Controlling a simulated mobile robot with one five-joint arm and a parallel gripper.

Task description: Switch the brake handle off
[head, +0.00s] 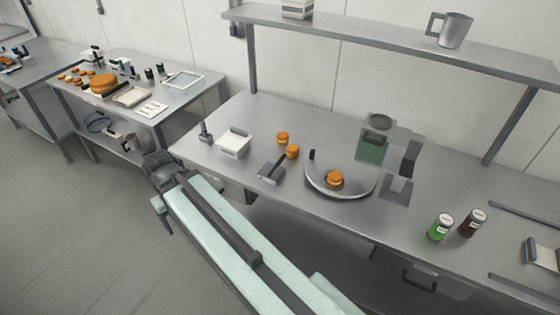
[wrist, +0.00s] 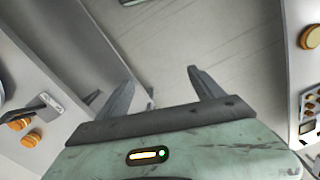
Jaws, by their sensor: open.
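No part is plainly marked as the brake handle. A dark grey lever-like piece with a flat end (head: 274,168) lies on the steel bench beside two orange-topped rounds. What looks like the same piece shows at the left of the wrist view (wrist: 40,106). A small upright grey fitting (head: 205,132) stands at the bench's left end; I cannot tell whether it is the handle. My gripper (wrist: 161,82) is open, with nothing between its fingers. In the head view my arm reaches to just off the bench's left front corner.
The steel bench (head: 330,220) carries a white tray (head: 234,142), a round dish (head: 312,183) with an orange-topped round (head: 334,179), a green-filled container (head: 372,148) and two bottles (head: 440,227). A second table (head: 196,98) stands at left. Open floor (head: 75,220) lies left of my arm.

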